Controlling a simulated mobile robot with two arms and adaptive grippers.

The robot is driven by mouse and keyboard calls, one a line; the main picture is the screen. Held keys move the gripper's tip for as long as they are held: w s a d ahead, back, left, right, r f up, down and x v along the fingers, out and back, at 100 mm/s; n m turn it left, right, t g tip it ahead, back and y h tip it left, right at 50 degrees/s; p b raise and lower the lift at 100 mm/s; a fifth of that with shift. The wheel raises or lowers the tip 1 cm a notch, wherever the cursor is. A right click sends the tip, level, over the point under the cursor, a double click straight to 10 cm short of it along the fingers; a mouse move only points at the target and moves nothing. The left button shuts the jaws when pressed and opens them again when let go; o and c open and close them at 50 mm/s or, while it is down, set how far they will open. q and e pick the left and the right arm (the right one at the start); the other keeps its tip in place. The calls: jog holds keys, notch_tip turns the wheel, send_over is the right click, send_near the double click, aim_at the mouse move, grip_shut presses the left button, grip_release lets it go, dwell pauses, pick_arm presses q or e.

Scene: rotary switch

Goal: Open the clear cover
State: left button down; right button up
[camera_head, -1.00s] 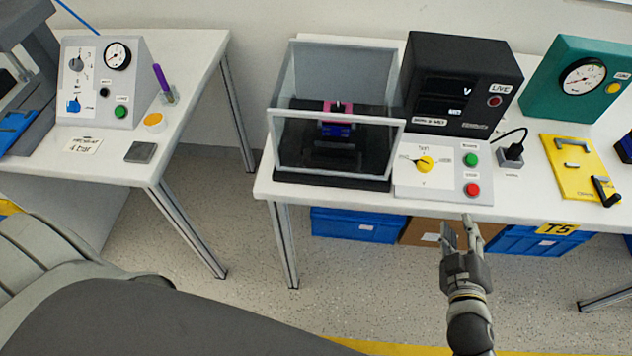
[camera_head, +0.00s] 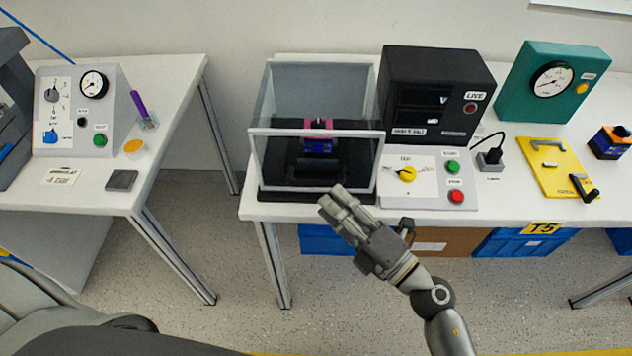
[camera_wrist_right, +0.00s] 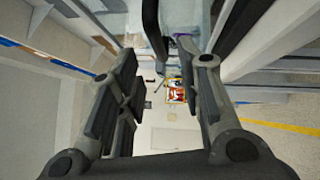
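The clear cover (camera_head: 262,131) is a see-through box with pale edges. It stands over a black base (camera_head: 290,197) on the right-hand table, and a pink and blue part (camera_head: 319,146) shows inside. It looks shut. My right gripper (camera_head: 337,201) is in front of the cover's lower front edge, its fingertips overlapping that edge in the head view; I cannot tell whether they touch. In the right wrist view the fingers (camera_wrist_right: 160,88) are spread apart with nothing between them. My left gripper is not in view.
Right of the cover are a panel with a yellow knob (camera_head: 407,174), a green button (camera_head: 452,167) and a red button (camera_head: 456,197). A black LIVE box (camera_head: 437,88) stands behind it. Blue crates (camera_head: 325,240) sit under the table. Open floor lies between the two tables.

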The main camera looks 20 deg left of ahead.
jog(key=x, duration=0.5)
jog(key=shift+w+a, duration=0.2)
jog(key=shift+a, duration=0.1)
grip_shut()
